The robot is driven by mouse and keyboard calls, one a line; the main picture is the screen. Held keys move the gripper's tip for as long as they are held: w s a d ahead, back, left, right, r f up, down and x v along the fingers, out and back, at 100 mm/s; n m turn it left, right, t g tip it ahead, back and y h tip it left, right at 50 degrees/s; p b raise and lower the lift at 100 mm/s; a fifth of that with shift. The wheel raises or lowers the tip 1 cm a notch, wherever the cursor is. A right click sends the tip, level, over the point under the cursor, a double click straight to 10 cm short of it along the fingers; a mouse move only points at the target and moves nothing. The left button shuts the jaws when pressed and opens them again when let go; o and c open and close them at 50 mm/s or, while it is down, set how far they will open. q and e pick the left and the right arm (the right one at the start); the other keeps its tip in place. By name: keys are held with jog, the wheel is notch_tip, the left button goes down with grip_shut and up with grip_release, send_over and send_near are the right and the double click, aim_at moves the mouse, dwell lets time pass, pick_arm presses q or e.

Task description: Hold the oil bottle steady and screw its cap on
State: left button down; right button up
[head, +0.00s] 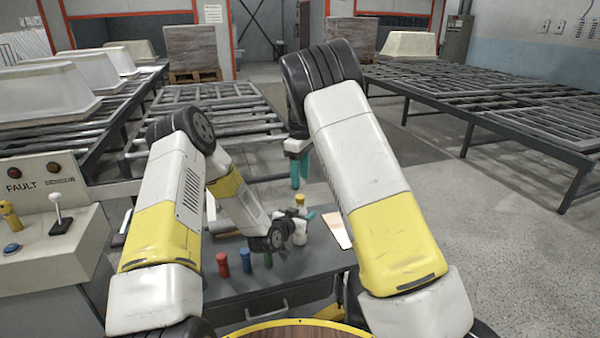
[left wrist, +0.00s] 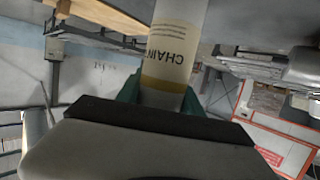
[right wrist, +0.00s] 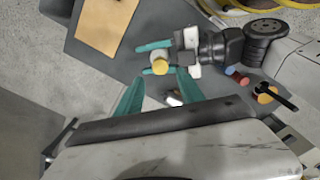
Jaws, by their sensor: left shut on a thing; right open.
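The oil bottle (left wrist: 170,55) is pale with a cream and yellow label reading "CHAIN", upside down in the left wrist view. My left gripper (head: 300,228) is shut on it and holds it above the dark bench. A yellow top (head: 300,199) shows on the bottle in the head view, and as a round yellow shape (right wrist: 160,66) in the right wrist view. I cannot tell how the cap sits on the neck. My right gripper (head: 299,171) points down above the bottle. Its teal fingers (right wrist: 160,92) are open and apart, with nothing held between them.
A control box (head: 45,235) stands at left. Roller conveyors (head: 480,100) lie behind.

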aim_at(300, 196)
notch_tip(300, 196, down, 7)
dwell(0.3)
grip_shut()
jog(key=m, duration=0.3)
jog(key=shift+m, duration=0.4)
jog(key=m, duration=1.4)
jog(key=shift+o, duration=0.7)
grip_release()
